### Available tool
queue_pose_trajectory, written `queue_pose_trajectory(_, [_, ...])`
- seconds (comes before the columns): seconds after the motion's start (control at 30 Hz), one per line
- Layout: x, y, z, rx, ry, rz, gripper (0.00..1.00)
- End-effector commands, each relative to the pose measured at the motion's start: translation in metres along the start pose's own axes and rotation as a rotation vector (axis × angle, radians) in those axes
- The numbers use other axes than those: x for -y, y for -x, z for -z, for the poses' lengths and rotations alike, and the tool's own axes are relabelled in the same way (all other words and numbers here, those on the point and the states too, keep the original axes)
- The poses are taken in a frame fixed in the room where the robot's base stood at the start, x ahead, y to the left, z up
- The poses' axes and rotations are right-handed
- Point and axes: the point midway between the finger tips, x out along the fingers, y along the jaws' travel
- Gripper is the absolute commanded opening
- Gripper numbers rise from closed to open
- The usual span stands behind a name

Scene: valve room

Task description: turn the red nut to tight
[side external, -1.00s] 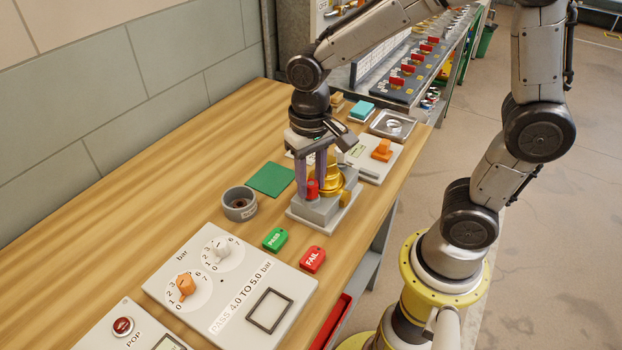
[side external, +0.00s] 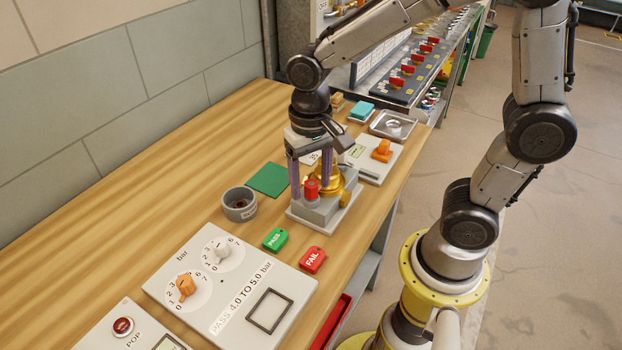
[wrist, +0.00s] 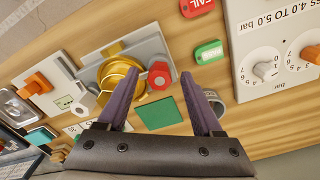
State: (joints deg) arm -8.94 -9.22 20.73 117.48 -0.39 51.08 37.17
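The red nut (side external: 311,188) stands on a grey block beside a brass valve body (side external: 324,186), on a grey fixture plate (side external: 333,216). My gripper (side external: 310,190) points down over it with its purple fingers spread, one on each side of the nut. In the wrist view, the nut (wrist: 160,75) shows in the gap between the open fingertips (wrist: 162,77), with space visible on both sides. No contact with the nut shows. I cannot make out any tight mark.
A round grey cup (side external: 239,205) and a green mat (side external: 271,179) lie left of the fixture. Green PASS (side external: 275,239) and red FAIL (side external: 312,260) tags lie in front, near a gauge panel (side external: 225,285). A panel with an orange knob (side external: 382,150) stands behind. The wooden bench by the wall is clear.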

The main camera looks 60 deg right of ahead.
Motion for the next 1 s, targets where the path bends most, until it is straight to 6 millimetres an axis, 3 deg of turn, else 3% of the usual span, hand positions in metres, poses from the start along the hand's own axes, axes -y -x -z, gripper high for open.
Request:
queue_pose_trajectory(0.37, [0.000,0.009,0.001,-0.001,0.001,0.001,0.67])
queue_pose_trajectory(0.8, [0.001,0.097,0.001,-0.003,0.001,0.003,0.67])
queue_pose_trajectory(1.0, [0.001,0.126,0.001,-0.001,0.001,0.001,0.67])
